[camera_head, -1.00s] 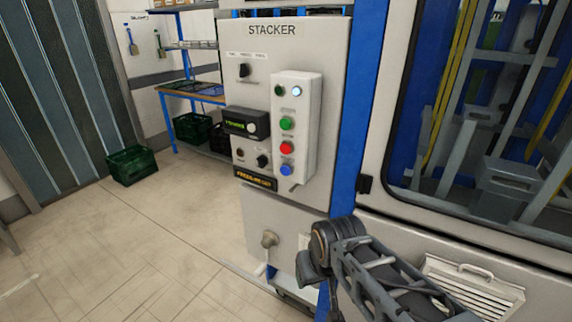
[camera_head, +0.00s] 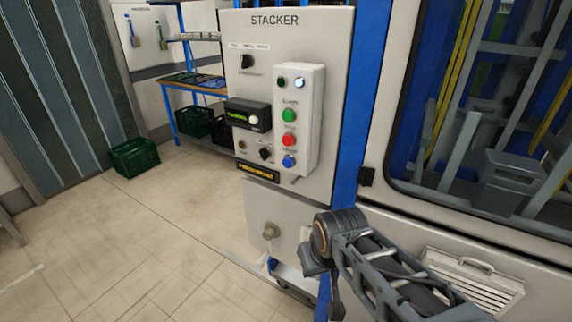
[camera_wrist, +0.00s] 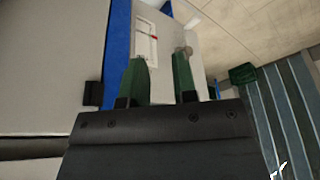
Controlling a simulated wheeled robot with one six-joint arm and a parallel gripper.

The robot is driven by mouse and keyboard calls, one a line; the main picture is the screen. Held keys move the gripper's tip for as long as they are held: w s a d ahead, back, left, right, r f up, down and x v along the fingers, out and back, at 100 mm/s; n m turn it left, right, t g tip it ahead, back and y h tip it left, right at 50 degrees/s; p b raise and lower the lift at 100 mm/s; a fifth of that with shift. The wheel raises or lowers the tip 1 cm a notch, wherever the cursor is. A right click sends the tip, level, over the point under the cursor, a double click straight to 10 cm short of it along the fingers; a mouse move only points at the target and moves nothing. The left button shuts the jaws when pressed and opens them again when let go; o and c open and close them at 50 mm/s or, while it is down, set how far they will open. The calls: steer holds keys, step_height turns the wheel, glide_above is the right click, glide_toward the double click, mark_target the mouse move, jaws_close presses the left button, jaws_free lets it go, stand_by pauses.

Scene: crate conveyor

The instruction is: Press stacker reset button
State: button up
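The STACKER control panel (camera_head: 300,50) stands upright in the middle of the head view. Its white button box (camera_head: 307,110) carries a green button (camera_head: 289,115), a red button (camera_head: 289,140) and a blue button (camera_head: 289,161). Their small labels are too blurred to read. My gripper (camera_wrist: 158,74) shows in the wrist view with two green fingers apart and nothing between them. It faces the cabinet front with the round knob, and no coloured button shows there. In the head view my arm is right of and below the button box, not touching it.
A round knob (camera_head: 270,231) sticks out on the lower cabinet. A blue post (camera_head: 355,130) and a windowed machine wall (camera_head: 385,205) stand to the right. A green crate (camera_head: 133,158) lies on the floor at left. The floor before the panel is clear.

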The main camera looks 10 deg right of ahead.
jaws_close()
stand_by(1.1)
